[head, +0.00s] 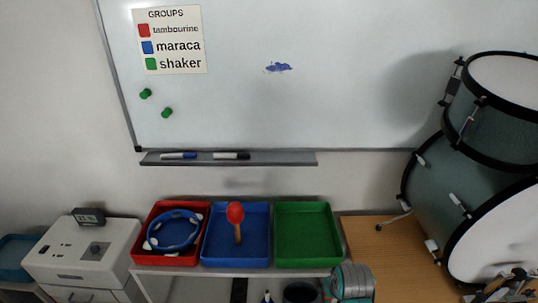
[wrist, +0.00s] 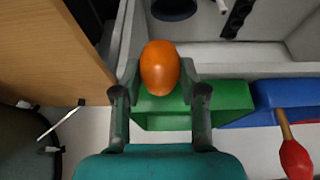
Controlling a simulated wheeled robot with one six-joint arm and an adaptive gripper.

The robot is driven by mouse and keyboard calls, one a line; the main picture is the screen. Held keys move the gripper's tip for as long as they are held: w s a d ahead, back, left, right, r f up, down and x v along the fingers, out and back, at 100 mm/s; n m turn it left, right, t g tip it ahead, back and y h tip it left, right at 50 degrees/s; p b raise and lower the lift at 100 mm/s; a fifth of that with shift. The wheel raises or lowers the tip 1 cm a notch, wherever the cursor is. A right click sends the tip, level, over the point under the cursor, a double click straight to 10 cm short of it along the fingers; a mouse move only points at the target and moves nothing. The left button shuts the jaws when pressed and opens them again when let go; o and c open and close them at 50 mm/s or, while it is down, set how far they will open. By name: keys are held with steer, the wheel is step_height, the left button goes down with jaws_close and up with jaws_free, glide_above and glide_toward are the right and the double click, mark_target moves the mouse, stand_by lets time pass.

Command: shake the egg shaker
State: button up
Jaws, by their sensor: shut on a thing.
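The egg shaker (wrist: 160,66) is a smooth orange egg in the upper middle of the wrist view. My gripper (wrist: 160,76) is shut on it, with one dark finger on each side. The egg is held up, apart from the green tray (wrist: 240,97), which shows behind it. In the head view the egg and my fingers are not visible; a teal and grey part of my arm shows at the bottom, just below the green tray (head: 306,262).
The red tray (head: 163,259) holds a blue tambourine (head: 173,244). The blue tray (head: 220,260) holds a red maraca (head: 236,213). A drum set (head: 440,190) stands at right beside a wooden surface (head: 380,250). A whiteboard (head: 330,80) carries a groups list (head: 170,40).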

step_height(320, 180, down, 6)
step_height(320, 180, up, 6)
steer(key=shift+s+r, duration=0.15)
step_height(320, 180, down, 6)
steer(key=shift+s, duration=0.15)
steer(key=shift+r, duration=0.25)
